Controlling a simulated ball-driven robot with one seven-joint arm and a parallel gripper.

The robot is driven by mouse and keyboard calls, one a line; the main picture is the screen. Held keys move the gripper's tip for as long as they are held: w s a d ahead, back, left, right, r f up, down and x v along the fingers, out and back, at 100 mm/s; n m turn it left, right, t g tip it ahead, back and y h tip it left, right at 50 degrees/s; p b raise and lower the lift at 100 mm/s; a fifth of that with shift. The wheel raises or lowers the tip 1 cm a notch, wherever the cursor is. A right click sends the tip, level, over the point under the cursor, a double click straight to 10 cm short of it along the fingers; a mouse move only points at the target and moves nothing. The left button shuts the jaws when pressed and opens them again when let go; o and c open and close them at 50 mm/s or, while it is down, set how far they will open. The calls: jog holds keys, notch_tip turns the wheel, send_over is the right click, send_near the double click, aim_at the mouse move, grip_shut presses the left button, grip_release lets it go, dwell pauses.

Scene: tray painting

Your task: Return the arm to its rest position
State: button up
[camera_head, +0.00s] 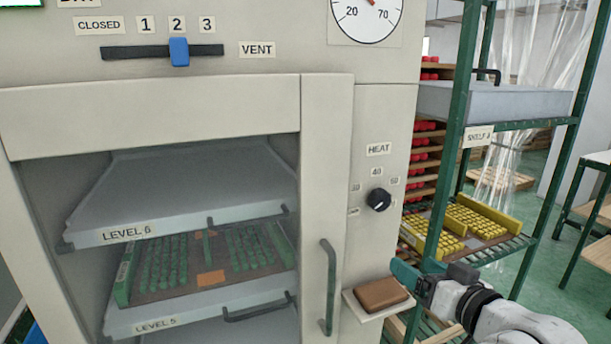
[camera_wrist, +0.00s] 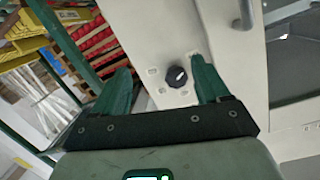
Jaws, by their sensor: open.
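My gripper (camera_head: 412,275) is at the lower right of the head view, in front of the cabinet's right side. It is beside a small ledge with a brown block (camera_head: 382,293) and appears empty. In the wrist view my gripper (camera_wrist: 162,82) has its two green fingers spread apart with nothing between them. The black heat knob (camera_wrist: 177,76) shows beyond the fingers, apart from them. The same knob (camera_head: 378,200) is on the cabinet's right panel in the head view.
The cabinet (camera_head: 230,102) has a tray of green pieces (camera_head: 140,295) inside, a door handle (camera_head: 328,285) and a blue slider (camera_head: 179,52) at 2. A green rack at right holds yellow pieces (camera_head: 475,222) and a grey bin (camera_head: 500,102).

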jog(key=s+f+g+h+p, duration=0.1)
jog(key=s+f+g, duration=0.2)
jog(key=s+f, duration=0.55)
jog(key=s+f+g+h+p, duration=0.1)
jog(key=s+f+g, duration=0.4)
jog(key=f, duration=0.6)
jog(key=s+d+f+g+h, duration=0.1)
jog(key=s+d+f+g, duration=0.1)
jog(key=s, duration=1)
jog(key=s+d+f+g+h+p, duration=0.1)
jog(key=s+f+g, duration=0.3)
jog(key=s, duration=0.7)
notch_tip(320, 180, down, 3)
jog(key=shift+s+d+r+m+h, duration=0.15)
jog(key=shift+s+d+m+h, duration=0.25)
jog(key=shift+d, duration=0.4)
